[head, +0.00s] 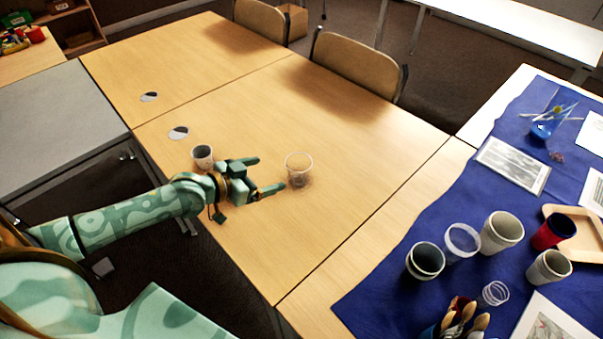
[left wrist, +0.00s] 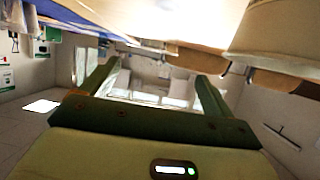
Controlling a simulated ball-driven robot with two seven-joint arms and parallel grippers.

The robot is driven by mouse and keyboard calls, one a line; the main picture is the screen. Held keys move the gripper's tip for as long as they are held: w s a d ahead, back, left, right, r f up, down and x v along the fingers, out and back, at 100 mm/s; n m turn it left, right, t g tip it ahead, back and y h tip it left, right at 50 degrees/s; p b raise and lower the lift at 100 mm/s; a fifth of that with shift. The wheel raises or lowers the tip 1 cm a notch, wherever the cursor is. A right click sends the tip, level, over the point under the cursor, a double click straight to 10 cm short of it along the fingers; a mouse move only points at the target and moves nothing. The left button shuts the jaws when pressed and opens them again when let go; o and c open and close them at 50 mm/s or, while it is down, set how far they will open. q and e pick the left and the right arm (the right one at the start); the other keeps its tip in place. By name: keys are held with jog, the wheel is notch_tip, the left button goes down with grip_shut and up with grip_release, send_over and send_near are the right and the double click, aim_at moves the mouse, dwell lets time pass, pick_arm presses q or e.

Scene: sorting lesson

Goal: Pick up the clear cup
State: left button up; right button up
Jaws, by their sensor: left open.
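The clear cup (head: 299,168) stands upright on the wooden table (head: 330,110), near the middle of the head view. My left gripper (head: 269,174) is open just left of the cup, with its fingers pointing towards it. One fingertip is close to the cup's lower left side; I cannot tell whether they touch. In the left wrist view the two fingers of the left gripper (left wrist: 155,88) are spread apart. I cannot make out the cup clearly between them there. My right gripper is not in view.
A small cup with a dark inside (head: 203,157) stands close behind my left gripper. Several cups, including a red cup (head: 553,232), stand on a blue cloth (head: 400,285) at the right. Two chairs line the far edge. The table beyond the clear cup is free.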

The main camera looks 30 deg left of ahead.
aim_at(288, 168)
pick_arm(q)
jog(key=b+x, duration=0.1)
jog(key=x, duration=0.3)
jog(key=shift+f, duration=0.15)
jog(key=shift+w+d, duration=0.15)
jog(key=shift+w, duration=0.3)
jog(key=x, duration=0.1)
jog(key=b+x, duration=0.1)
jog(key=x, duration=0.1)
jog(key=b+x, duration=0.1)
jog(key=x, duration=0.1)
jog(key=shift+w+r, duration=0.15)
jog(key=shift+r, duration=0.3)
jog(key=c, duration=1.3)
